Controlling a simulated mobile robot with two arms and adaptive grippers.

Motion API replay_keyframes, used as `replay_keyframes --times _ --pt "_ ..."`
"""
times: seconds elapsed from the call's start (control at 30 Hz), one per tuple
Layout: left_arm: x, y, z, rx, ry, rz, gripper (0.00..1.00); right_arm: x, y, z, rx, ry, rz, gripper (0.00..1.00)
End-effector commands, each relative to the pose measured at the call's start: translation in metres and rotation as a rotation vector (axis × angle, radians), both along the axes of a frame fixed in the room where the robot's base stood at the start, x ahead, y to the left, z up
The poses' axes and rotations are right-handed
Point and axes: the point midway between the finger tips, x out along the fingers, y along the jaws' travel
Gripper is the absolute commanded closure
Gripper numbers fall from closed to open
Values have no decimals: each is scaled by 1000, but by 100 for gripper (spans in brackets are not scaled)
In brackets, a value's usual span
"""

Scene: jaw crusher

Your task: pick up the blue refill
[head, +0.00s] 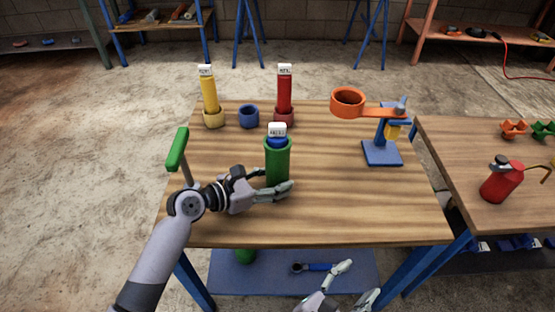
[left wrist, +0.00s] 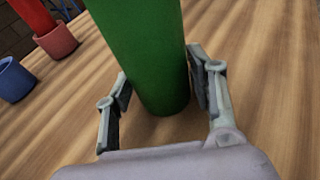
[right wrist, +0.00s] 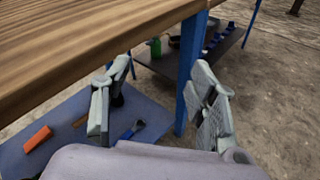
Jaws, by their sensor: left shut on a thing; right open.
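The blue refill (head: 277,142) stands upright inside a green cylinder (head: 278,167) near the middle of the wooden table. Only its blue top and a white labelled cap show above the green rim; the rest is hidden. My left gripper (head: 283,191) is shut on the lower part of the green cylinder, which also fills the left wrist view (left wrist: 150,55) between the two fingers. My right gripper (head: 350,287) is open and empty, low in front of the table edge. It also shows in the right wrist view (right wrist: 165,85).
A yellow refill (head: 210,94) and a red refill (head: 284,92) stand in cups at the back, with an empty blue cup (head: 249,117) between them. An orange ring on a blue stand (head: 382,152) is at right. A green-handled lever (head: 178,150) rises at the left edge.

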Motion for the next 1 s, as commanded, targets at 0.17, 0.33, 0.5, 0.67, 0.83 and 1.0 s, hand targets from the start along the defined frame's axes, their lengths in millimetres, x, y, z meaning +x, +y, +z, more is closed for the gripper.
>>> replay_keyframes --times 0.17,0.33,0.5,0.67,0.83,1.0 --pt "0 0 0 1 1 0 65 58 42 43 -8 54 248 47" --pt "0 0 0 1 1 0 65 100 92 105 -101 46 535 47" --pt "0 0 0 0 0 0 65 118 134 170 -241 -26 760 47" --pt "0 0 0 0 0 0 65 121 151 203 -327 -76 849 47" --pt "0 0 0 1 -1 0 65 143 154 211 -350 -89 865 47" --pt "0 0 0 1 -1 0 65 172 154 210 -348 -87 864 47"
